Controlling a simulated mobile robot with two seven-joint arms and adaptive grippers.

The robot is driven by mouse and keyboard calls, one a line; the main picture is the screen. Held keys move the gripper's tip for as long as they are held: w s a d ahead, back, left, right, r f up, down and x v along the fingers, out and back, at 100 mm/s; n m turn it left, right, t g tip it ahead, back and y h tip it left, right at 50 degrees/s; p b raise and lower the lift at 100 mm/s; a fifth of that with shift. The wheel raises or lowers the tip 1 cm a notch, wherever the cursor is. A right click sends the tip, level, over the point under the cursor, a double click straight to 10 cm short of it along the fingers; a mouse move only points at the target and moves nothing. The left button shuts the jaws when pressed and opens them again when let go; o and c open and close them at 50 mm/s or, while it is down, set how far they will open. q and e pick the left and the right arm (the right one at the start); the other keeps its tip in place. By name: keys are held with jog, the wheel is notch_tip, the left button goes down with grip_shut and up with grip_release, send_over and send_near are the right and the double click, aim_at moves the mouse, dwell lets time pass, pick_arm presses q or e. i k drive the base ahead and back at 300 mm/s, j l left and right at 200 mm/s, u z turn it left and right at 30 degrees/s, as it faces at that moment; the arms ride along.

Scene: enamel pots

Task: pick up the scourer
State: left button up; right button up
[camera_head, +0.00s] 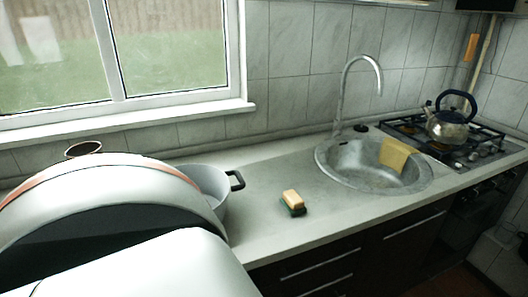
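The scourer (292,202), a small block with a pale yellow top and a dark green underside, lies on the grey worktop between the pot and the sink, near the front edge. It is fully visible and nothing touches it from above. Neither my left nor my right gripper is in view. A large white rounded part, seemingly of my own arm, fills the lower left of the head view and hides the worktop there.
A grey pot (219,196) with a dark handle stands left of the scourer, partly hidden. Right are a round metal sink (345,176) with a tap (342,95), a yellow cloth (394,154) on its rim, and a kettle (447,127) on the hob. Worktop around the scourer is clear.

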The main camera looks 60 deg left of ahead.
aim_at(292, 201)
jog(key=u, duration=1.6)
